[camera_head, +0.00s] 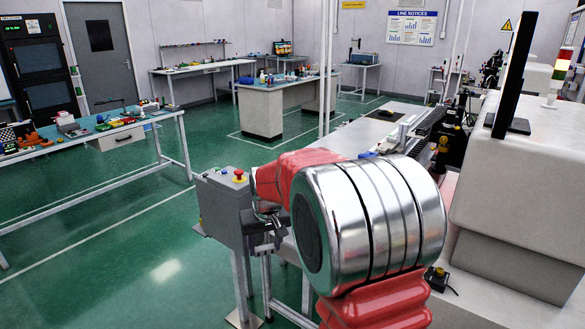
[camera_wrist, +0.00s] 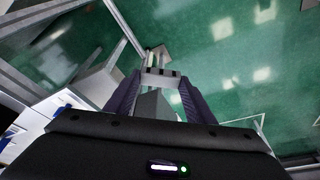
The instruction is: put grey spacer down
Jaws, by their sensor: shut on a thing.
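My gripper (camera_wrist: 160,82) points down in the wrist view, its two dark fingers closing in towards each other. A plain grey block (camera_wrist: 154,104), which looks like the grey spacer, shows between the fingers, and they are shut on it. Its lower part is hidden by the dark gripper body. In the head view my gripper (camera_head: 268,222) is small and partly hidden behind my arm, beside a grey control box. The spacer cannot be made out clearly there. Green floor shows beyond the fingers in the wrist view.
The grey control box (camera_head: 222,205) with a red emergency button (camera_head: 239,175) stands on a post just left of my gripper. A workbench (camera_head: 95,134) with loose items is at the left. A large white machine (camera_head: 515,185) stands at the right. Open green floor (camera_head: 130,245) lies left.

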